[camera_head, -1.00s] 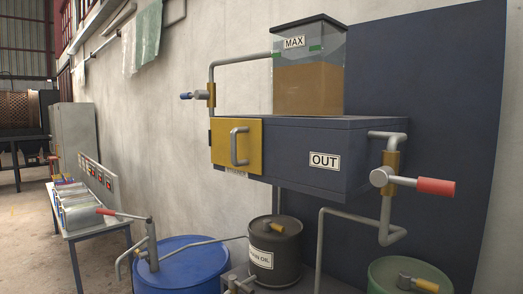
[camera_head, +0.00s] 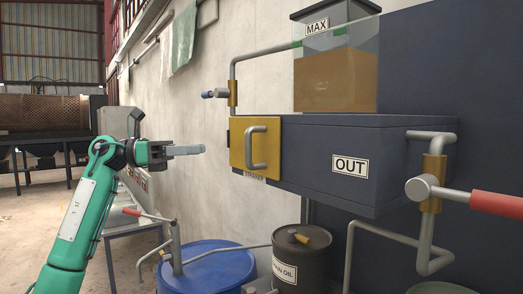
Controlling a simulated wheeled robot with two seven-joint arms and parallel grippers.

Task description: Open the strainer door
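The strainer door (camera_head: 239,151) is a yellow plate with a grey C-shaped handle (camera_head: 262,147). It sits shut at the left end of the front of a dark blue-grey box (camera_head: 320,140) on the wall, above a small STRAINER label. My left gripper (camera_head: 200,150) is left of the door at about handle height, pointing right, with a gap between it and the door. Its fingers show edge-on, so I cannot tell whether they are open. My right gripper is out of view.
A clear tank of brown liquid (camera_head: 335,82) stands on the box. A pipe with a blue-handled valve (camera_head: 216,93) is above the door. A red-handled valve (camera_head: 470,197) juts out at right. A blue drum (camera_head: 208,270) and a dark oil drum (camera_head: 301,258) stand below.

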